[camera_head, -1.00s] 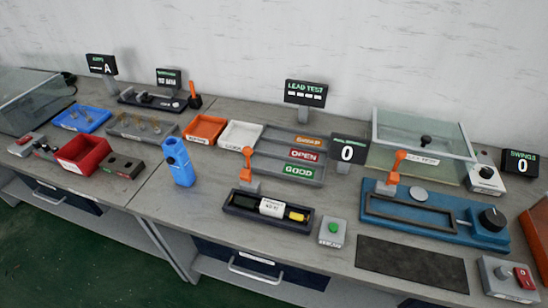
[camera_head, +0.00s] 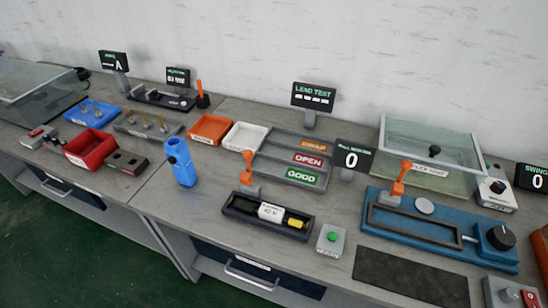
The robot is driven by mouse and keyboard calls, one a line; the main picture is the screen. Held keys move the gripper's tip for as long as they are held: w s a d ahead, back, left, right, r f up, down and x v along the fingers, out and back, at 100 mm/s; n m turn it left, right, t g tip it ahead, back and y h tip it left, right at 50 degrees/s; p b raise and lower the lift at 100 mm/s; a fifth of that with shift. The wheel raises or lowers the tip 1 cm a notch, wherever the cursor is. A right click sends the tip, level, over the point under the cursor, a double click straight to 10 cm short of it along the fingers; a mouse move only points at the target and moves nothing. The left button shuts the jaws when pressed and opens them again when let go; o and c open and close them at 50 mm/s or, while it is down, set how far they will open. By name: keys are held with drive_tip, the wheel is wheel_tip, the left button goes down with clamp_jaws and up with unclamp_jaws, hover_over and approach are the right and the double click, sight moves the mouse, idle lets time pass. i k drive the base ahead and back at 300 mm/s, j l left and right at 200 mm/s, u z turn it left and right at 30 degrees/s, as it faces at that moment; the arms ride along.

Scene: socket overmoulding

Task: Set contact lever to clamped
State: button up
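Several orange-handled levers are in view, and no readable label tells which is the contact lever. One lever (camera_head: 247,172) stands at the back left of a black tray (camera_head: 229,207), its orange handle near upright. A second lever (camera_head: 401,178) stands on the blue fixture (camera_head: 447,238), its handle upright and leaning slightly right. A third lever (camera_head: 202,94) stands upright at the back left, beside a dark fixture (camera_head: 160,98). The black tray holds a part with a white label (camera_head: 271,212) and a yellow end. My gripper is out of view.
A green button box (camera_head: 331,240) and dark mat (camera_head: 411,277) lie near the front edge. A blue holder (camera_head: 180,161), red bin (camera_head: 90,148) and sorting tray (camera_head: 292,158) stand left and behind. A lead test display (camera_head: 313,96) and clear cover (camera_head: 428,150) are at the back.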

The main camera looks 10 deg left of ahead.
sight(245, 178)
drive_tip(key=i+j+z, duration=0.1)
drive_tip(key=j+z, duration=0.6)
drive_tip(key=z, duration=0.2)
drive_tip(key=j+z, duration=0.1)
drive_tip(key=j, duration=0.4)
drive_tip(key=k+j+z, duration=0.15)
drive_tip(key=j, duration=0.35)
drive_tip(key=j+z, duration=0.1)
drive_tip(key=j, duration=0.4)
drive_tip(key=k+j+z, duration=0.1)
drive_tip(key=j, duration=0.35)
drive_tip(key=k+j+z, duration=0.15)
drive_tip(key=j, duration=0.35)
drive_tip(key=k+j, duration=0.1)
drive_tip(key=j, duration=0.4)
drive_tip(key=k+j, duration=0.1)
drive_tip(key=j, duration=0.4)
drive_tip(key=k+j, duration=0.15)
drive_tip(key=j, duration=0.35)
